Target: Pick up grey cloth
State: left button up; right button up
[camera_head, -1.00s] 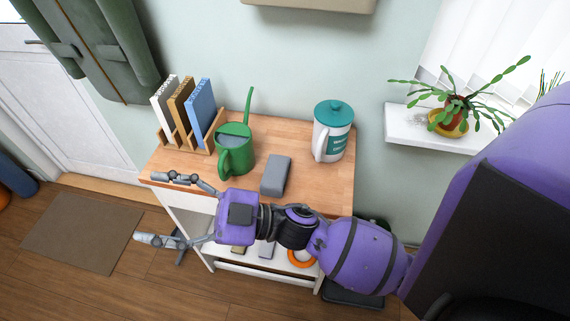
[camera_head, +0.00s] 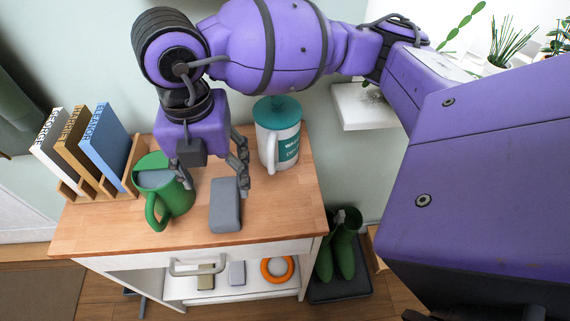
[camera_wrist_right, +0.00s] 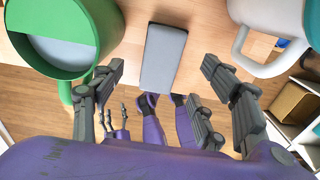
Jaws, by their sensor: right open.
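The grey cloth (camera_head: 225,205) looks like a flat grey block on the wooden tabletop, between the green watering can and the white jug. In the right wrist view the cloth (camera_wrist_right: 163,57) lies beyond the fingertips, near the middle. My right gripper (camera_head: 215,186) is open and empty, pointing down over the cloth, its fingers spread to either side of it. In the right wrist view my right gripper (camera_wrist_right: 165,75) shows fingers on both sides, apart from the cloth. Small jointed fingers beside purple parts, seemingly my left gripper (camera_wrist_right: 124,118), show lower down; their opening is unclear.
The white jug with a teal lid (camera_head: 278,140) stands behind right. A wooden rack (camera_head: 127,180) holds books at the left. The tabletop (camera_head: 285,210) is clear at front right.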

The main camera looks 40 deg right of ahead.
aim_at(223, 198)
jog(key=f, duration=0.4)
jog(key=s+f, duration=0.1)
jog(key=f, duration=0.1)
jog(key=shift+f, duration=0.3)
jog(key=shift+w+f, duration=0.1)
jog(key=shift+f, duration=0.2)
pick_arm(q)
jog(key=shift+s+a+f, duration=0.1)
jog(key=shift+s+f, duration=0.1)
jog(key=shift+s, duration=0.25)
pick_arm(e)
jog(key=shift+c, duration=0.2)
jog(key=c, duration=1.3)
jog(key=shift+r, duration=0.1)
jog(key=shift+r, duration=0.1)
